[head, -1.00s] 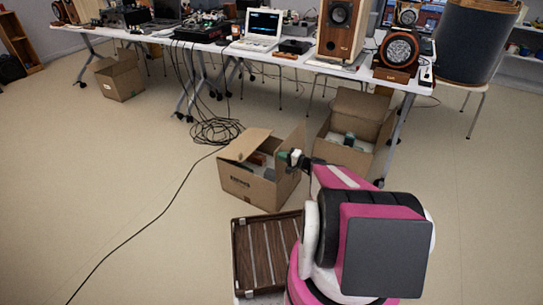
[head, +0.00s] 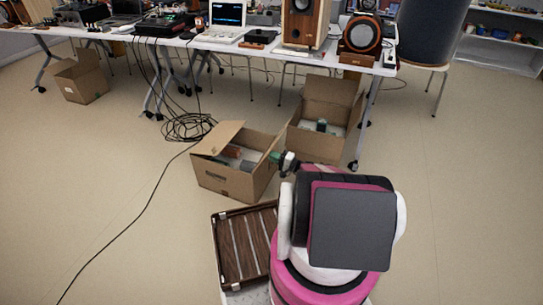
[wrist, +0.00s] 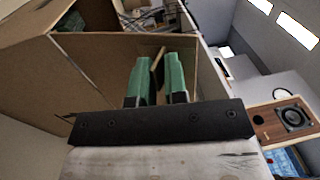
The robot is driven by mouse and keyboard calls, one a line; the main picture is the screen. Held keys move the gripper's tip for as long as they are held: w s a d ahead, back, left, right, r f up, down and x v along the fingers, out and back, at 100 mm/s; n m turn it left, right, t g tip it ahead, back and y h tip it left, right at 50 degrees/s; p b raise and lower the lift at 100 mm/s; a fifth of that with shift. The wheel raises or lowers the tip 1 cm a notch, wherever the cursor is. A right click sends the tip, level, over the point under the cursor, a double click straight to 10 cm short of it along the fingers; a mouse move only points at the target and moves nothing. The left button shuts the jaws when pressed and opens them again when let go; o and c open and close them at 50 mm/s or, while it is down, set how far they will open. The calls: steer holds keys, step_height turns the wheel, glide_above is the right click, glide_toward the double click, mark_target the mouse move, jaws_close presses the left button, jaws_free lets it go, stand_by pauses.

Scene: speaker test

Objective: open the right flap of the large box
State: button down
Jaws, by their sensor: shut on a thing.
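The large box (head: 226,182) is a brown cardboard box on the floor, in the middle of the head view. Its left flap (head: 217,138) stands raised and leans over the opening. Several items lie inside. My gripper (head: 280,158), with green fingertips, is at the box's upper right edge. In the wrist view, the green fingers (wrist: 155,80) are close together, with a thin cardboard edge, the right flap (wrist: 158,58), between them. The box wall (wrist: 95,75) fills the left of that view. My arm hides part of the flap in the head view.
A second open box (head: 318,146) stands just behind and to the right, near a table leg. A slatted brown crate (head: 236,255) is in front. Black cables (head: 187,127) lie coiled on the floor. A table (head: 270,48) with electronics is behind. Floor is clear at right.

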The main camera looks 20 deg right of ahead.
steer(key=shift+f, duration=0.5)
steer(key=c, duration=1.3)
jaws_free()
steer(key=shift+r, duration=0.15)
